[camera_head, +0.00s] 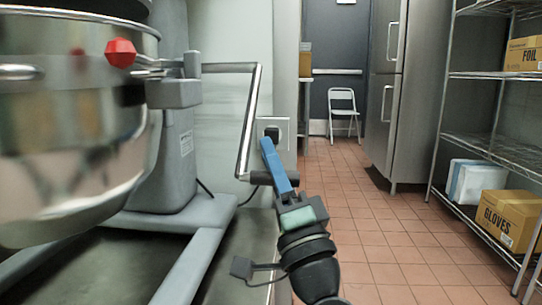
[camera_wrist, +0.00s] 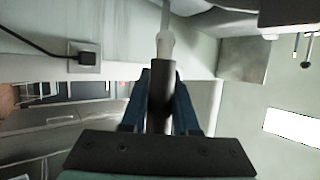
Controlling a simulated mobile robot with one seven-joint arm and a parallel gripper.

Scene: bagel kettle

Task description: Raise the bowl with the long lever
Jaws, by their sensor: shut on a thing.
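The large steel bowl (camera_head: 70,130) hangs in the grey stand mixer at the left of the head view. The long lever (camera_head: 250,115) is a bent metal rod that runs right from the mixer's column and then down to a dark grip. My gripper (camera_head: 270,160), with blue fingers, is at the lever's lower end. In the wrist view the dark grip (camera_wrist: 161,95) lies between the two blue fingers of my gripper (camera_wrist: 160,100), which are shut on it. The fingers hide part of the grip in the head view.
The mixer's grey column (camera_head: 178,150) and base leg (camera_head: 195,258) stand left of my gripper. A wall outlet with a black plug (camera_head: 272,133) is just behind it. A wire shelf (camera_head: 490,145) stands at the right. Tiled floor (camera_head: 370,230) is clear between.

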